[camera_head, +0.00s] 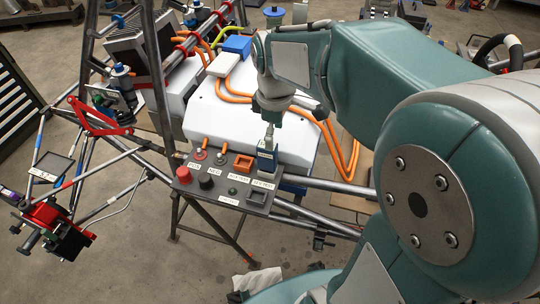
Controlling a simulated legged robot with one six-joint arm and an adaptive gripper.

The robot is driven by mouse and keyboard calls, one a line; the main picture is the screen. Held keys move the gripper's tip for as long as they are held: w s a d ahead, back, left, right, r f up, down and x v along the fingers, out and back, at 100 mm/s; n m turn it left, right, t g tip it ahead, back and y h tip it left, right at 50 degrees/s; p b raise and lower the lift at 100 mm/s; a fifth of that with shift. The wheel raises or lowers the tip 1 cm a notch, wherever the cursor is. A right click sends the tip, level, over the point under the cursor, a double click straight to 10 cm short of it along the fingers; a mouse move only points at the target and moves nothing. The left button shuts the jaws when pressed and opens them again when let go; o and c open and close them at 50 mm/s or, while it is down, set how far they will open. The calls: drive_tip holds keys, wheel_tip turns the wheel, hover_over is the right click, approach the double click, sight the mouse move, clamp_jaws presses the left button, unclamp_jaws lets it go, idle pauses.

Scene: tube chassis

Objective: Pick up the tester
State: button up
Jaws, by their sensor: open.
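My teal arm reaches in from the right and covers much of that side.
The control panel (208,190) carries knobs, an orange socket (243,163), a dark square socket (257,197) and labels. Behind it is a white battery housing (210,122) with orange cables (342,150). Chassis tubes (318,186) surround the panel. Open floor (150,255) lies at the front left.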

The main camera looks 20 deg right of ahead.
sight(266, 152)
drive_tip(key=f, duration=0.2)
drive_tip(key=a+f, duration=0.1)
drive_tip(key=f, duration=0.1)
drive_tip(key=a+f, duration=0.1)
drive_tip(key=f, duration=0.1)
drive_tip(key=shift+w+a, duration=0.1)
drive_tip(key=shift+w, duration=0.3)
drive_tip(key=shift+d+f, duration=0.25)
drive_tip(key=shift+d, duration=0.45)
drive_tip(key=shift+a, duration=0.1)
drive_tip(key=c, duration=0.8)
drive_tip(key=shift+a, duration=0.25)
clamp_jaws()
drive_tip(key=shift+a, duration=0.1)
